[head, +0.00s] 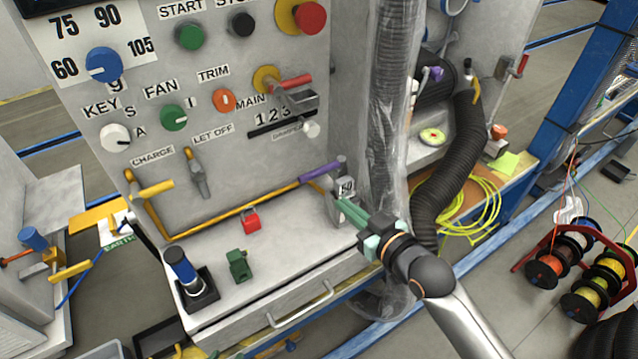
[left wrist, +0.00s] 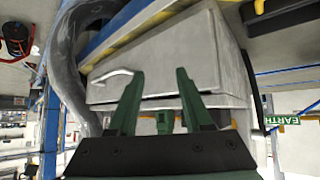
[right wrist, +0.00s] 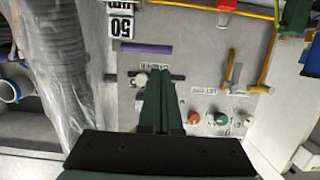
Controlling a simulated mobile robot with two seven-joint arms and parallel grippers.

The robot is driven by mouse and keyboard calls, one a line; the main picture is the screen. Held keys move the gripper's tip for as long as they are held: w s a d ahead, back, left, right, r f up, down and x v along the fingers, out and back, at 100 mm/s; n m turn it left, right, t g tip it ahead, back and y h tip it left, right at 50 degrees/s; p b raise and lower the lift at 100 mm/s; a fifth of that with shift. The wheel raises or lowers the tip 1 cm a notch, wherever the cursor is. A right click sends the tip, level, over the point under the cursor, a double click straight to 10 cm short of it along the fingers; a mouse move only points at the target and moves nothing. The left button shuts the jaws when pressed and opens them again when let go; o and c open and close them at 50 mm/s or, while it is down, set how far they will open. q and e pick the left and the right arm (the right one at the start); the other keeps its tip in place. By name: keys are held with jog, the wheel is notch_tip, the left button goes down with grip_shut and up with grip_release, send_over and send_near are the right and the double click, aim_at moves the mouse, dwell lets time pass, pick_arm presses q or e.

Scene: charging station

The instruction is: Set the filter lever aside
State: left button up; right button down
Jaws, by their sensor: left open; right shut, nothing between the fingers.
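A purple-handled lever (head: 320,171) sits at the right end of the yellow pipe, beside the box marked 50 (head: 345,186). I take it as the filter lever, though no label confirms this. The purple handle also shows in the right wrist view (right wrist: 147,48), above and left of the fingertips. My right gripper (head: 343,207) is shut and empty, its tips close to the box and below the handle. Contact cannot be told. My left gripper (left wrist: 155,75) is open and empty in front of the drawer (left wrist: 165,65); I cannot make it out in the head view.
The panel (head: 225,60) has knobs, a red main lever (head: 290,82) and a grey lever (head: 199,172). On the bench stand a red padlock (head: 251,220), a green block (head: 238,265) and a blue-handled stand (head: 185,270). A plastic-wrapped column (head: 393,90) rises close to my right gripper.

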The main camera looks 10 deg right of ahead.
aim_at(309, 178)
jog(key=x, duration=1.1)
jog(key=shift+b, duration=0.35)
jog(key=shift+w+a, duration=0.45)
